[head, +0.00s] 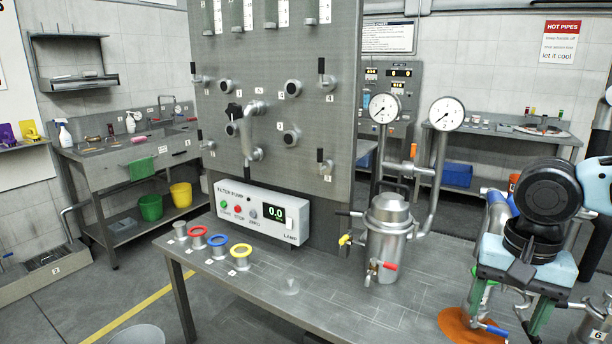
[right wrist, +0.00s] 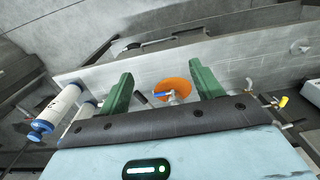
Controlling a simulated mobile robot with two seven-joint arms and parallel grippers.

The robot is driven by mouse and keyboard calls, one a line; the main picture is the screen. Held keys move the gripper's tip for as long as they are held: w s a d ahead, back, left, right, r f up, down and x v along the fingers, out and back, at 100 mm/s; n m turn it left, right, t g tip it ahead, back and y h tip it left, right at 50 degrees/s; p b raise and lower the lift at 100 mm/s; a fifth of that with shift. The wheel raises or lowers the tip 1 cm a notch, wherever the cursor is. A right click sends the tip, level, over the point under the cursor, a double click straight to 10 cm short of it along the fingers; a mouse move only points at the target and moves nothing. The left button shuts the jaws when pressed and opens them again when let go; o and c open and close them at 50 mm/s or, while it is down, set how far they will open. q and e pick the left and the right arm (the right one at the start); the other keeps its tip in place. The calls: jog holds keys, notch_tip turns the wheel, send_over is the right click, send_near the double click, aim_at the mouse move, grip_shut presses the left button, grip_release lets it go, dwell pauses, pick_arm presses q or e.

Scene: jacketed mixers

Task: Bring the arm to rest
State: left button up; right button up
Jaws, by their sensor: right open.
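My right arm comes in from the right in the head view. Its gripper (head: 512,308) points down over the right end of the steel table (head: 330,312), with its two green fingers apart. In the right wrist view the gripper (right wrist: 163,86) is open, and I see nothing held between the fingers. My left gripper is not in view.
A steel filter vessel (head: 389,235) with a red-handled valve stands left of my gripper, with gauges (head: 384,108) on pipes above. A pump box (head: 262,212) and several ringed ports (head: 217,241) are farther left. White-and-blue cylinders (right wrist: 58,106) show beside the gripper. The table's front middle is clear.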

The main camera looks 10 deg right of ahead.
jog(key=s+d+f+n+t+y, duration=0.1)
jog(key=d+f+n+t, duration=0.15)
jog(key=d+f, duration=1)
jog(key=s+a+f+n+t+p, duration=0.1)
jog(key=s+f, duration=0.3)
jog(key=f, duration=0.5)
jog(key=s+a+f+n+t+p, duration=0.1)
jog(key=s+f, duration=0.3)
jog(key=f, duration=0.4)
jog(key=s+a+f+n+t, duration=0.1)
jog(key=s+a+f+t, duration=0.1)
jog(key=s+a+f, duration=0.4)
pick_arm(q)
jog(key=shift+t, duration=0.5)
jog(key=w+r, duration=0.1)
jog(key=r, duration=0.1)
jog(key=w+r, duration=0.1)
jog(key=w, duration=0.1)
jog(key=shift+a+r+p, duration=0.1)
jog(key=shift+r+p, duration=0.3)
pick_arm(e)
jog(key=s+a+f+n+t, duration=0.1)
jog(key=s+a+f+n, duration=0.1)
jog(key=a, duration=0.7)
jog(key=s+a+f+n+t+y, duration=0.1)
jog(key=s+a, duration=0.4)
jog(key=a, duration=0.5)
notch_tip(320, 180, down, 2)
jog(key=shift+s+n, duration=0.25)
jog(key=shift+n, duration=0.5)
